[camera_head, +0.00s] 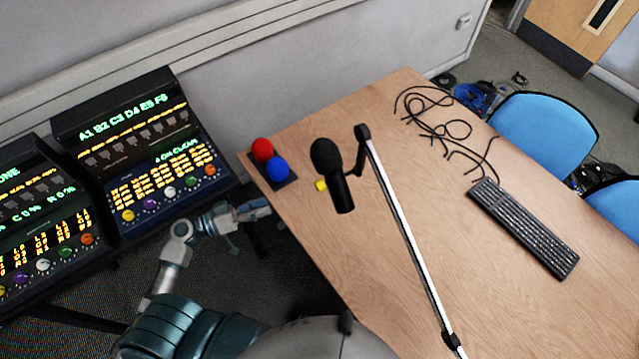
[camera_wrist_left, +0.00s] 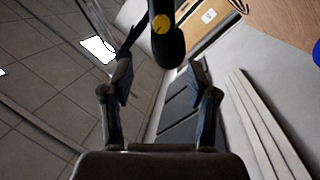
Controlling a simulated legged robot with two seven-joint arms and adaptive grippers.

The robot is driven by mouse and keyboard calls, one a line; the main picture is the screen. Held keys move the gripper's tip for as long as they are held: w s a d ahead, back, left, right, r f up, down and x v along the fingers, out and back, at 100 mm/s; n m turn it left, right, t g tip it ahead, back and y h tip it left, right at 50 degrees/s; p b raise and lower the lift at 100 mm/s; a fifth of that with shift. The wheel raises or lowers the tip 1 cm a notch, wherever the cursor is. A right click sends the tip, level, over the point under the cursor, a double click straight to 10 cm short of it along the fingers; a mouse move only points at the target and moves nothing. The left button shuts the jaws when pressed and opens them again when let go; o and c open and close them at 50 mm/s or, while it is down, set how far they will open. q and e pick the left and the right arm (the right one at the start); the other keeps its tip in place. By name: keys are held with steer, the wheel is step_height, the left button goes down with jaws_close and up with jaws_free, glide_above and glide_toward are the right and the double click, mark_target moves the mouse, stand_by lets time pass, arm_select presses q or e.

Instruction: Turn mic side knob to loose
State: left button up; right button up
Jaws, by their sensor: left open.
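A black microphone (camera_head: 332,176) hangs from a boom arm (camera_head: 400,215) over the wooden table, tilted with its foam head up. A small yellow knob (camera_head: 321,185) shows on its left side. In the left wrist view the microphone (camera_wrist_left: 169,46) hangs beyond the fingers, with the yellow knob (camera_wrist_left: 160,23) facing the camera and a dark mark on it. My left gripper (camera_head: 258,211) is left of the microphone, near the table's left edge, apart from it. Its fingers (camera_wrist_left: 162,78) are open with nothing between them. My right gripper is not in view.
A red ball-shaped button (camera_head: 262,149) and a blue one (camera_head: 278,169) sit on a dark base at the table's left corner, near my left gripper. Lit control consoles (camera_head: 140,145) stand at left. Black cables (camera_head: 440,125) and a keyboard (camera_head: 522,228) lie on the table (camera_head: 480,300).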

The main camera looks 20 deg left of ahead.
arm_select(q)
steer(key=p, duration=0.3)
glide_toward(317, 187)
steer(key=w+d, duration=0.1)
steer(key=w, duration=0.1)
steer(key=x, duration=0.2)
steer(key=p+x, duration=0.1)
steer(key=x, duration=0.4)
steer(key=shift+s+d+f+p, duration=0.15)
steer(key=shift+d+f+p, duration=0.15)
steer(key=shift+d, duration=0.1)
steer(key=shift+a, duration=0.4)
steer(key=shift+c, duration=0.5)
steer(key=shift+s+a, duration=0.1)
steer(key=shift+a, duration=0.05)
steer(key=c, duration=0.8)
jaws_close()
steer(key=shift+s+d, duration=0.1)
steer(key=shift+d, duration=0.15)
